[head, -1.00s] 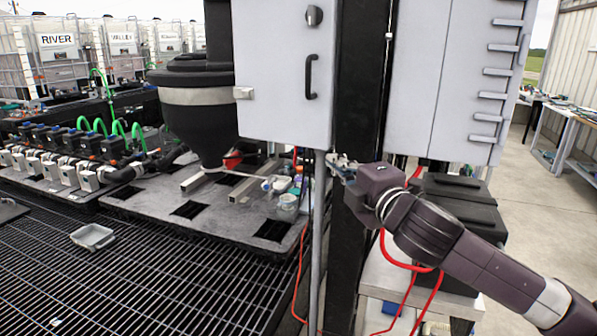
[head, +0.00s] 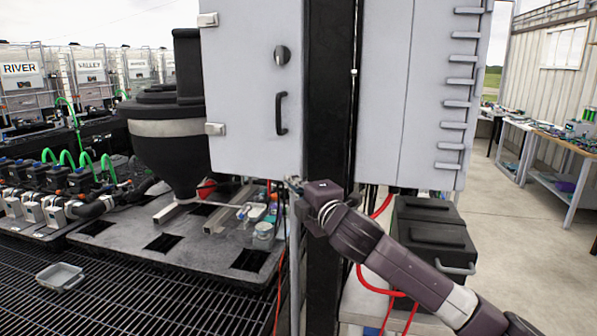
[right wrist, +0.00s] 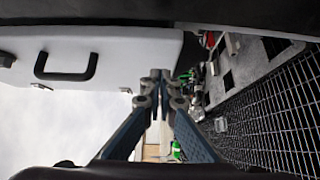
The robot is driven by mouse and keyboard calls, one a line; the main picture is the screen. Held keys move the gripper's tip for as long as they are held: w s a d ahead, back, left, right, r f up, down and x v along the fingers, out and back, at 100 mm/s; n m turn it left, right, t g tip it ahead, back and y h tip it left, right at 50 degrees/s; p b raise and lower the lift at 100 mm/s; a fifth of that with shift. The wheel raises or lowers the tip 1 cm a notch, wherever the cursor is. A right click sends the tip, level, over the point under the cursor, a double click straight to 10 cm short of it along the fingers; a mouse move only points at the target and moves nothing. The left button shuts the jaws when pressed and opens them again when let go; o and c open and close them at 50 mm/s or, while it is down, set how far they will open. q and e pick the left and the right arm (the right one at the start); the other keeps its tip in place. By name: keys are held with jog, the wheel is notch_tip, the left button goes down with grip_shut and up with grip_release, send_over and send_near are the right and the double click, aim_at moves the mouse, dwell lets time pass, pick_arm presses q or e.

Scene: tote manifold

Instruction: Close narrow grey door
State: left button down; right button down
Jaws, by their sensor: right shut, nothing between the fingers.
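The narrow grey door (head: 245,75) hangs upright at upper centre of the head view, with hinges on its left edge and a round knob and black handle (head: 281,114) toward its right edge. I cannot tell how far it stands open. In the right wrist view, the door (right wrist: 120,50) is at upper left, turned sideways, with its handle (right wrist: 65,62). My right gripper (head: 293,184) is by the door's lower right corner, its fingers small and partly hidden; contact is unclear. In the wrist view its fingers (right wrist: 160,92) are together and empty. My left gripper is out of view.
A black post (head: 328,110) stands right of the door, with another grey cabinet (head: 405,90) beyond. A black hopper (head: 170,145) is left of the door. Red cables and a black box (head: 432,235) are below right. Grating (head: 150,295) covers the lower left.

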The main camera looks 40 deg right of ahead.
aim_at(302, 170)
jog(key=d, duration=0.1)
jog(key=w+d, duration=0.1)
jog(key=shift+w+d+p, duration=0.25)
jog(key=shift+d+p, duration=0.1)
jog(key=shift+d, duration=0.15)
jog(key=shift+w, duration=0.15)
jog(key=shift+w+d+r+y+p, duration=0.1)
jog(key=shift+w+d+y+p, duration=0.3)
jog(key=shift+p, duration=0.4)
jog(key=shift+w+d+n+y+p, duration=0.2)
jog(key=shift+d+n+p, duration=0.15)
jog(key=shift+d, duration=0.1)
jog(key=shift+w+d+n+y+p, duration=0.15)
jog(key=shift+d+n+y+p, duration=0.1)
jog(key=shift+d+p, duration=0.15)
jog(key=shift+r, duration=0.1)
jog(key=shift+d, duration=0.15)
jog(key=shift+r, duration=0.1)
